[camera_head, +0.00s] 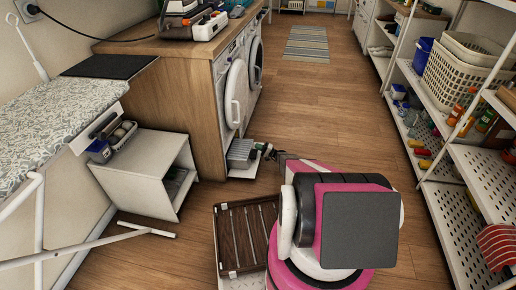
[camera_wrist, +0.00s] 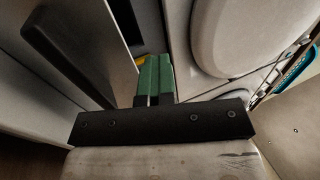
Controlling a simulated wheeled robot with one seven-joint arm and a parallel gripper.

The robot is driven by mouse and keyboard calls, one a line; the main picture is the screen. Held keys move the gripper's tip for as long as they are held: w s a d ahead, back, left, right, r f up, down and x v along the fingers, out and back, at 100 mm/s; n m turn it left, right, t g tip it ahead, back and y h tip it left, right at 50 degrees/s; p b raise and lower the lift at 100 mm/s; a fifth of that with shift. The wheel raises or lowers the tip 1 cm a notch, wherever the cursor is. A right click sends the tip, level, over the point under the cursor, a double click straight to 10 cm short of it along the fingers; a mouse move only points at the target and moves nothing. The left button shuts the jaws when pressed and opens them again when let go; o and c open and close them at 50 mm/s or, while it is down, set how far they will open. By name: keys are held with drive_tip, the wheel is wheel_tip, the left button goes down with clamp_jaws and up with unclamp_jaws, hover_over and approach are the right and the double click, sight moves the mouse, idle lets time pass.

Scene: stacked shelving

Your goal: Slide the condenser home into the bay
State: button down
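The condenser (camera_head: 240,151), a grey ribbed box, sits low at the foot of the near white machine, partly sticking out of its base. The rest of it and the bay opening are hidden. My gripper (camera_head: 261,148) is low beside the condenser's right end; at this size I cannot tell whether it touches. In the wrist view my gripper (camera_wrist: 154,75) shows two green fingers side by side with only a thin dark line between them. They look shut, with nothing visible between them. The condenser is not clearly made out in the wrist view.
The near machine's round door (camera_head: 236,95) stands open above the condenser. A white open cabinet (camera_head: 133,180) is to the left. White shelving (camera_head: 440,200) lines the right; the wooden floor (camera_head: 320,120) between is clear.

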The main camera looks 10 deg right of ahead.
drive_tip(key=shift+y, duration=0.6)
drive_tip(key=shift+r, duration=2)
drive_tip(key=shift+w+a, duration=0.3)
drive_tip(key=shift+a, duration=0.35)
drive_tip(key=shift+s+d, duration=0.15)
drive_tip(key=shift+d, duration=0.25)
idle(0.4)
wheel_tip(320, 180, up, 7)
drive_tip(key=t+y, duration=0.1)
drive_tip(key=shift+y, duration=0.4)
idle(3.1)
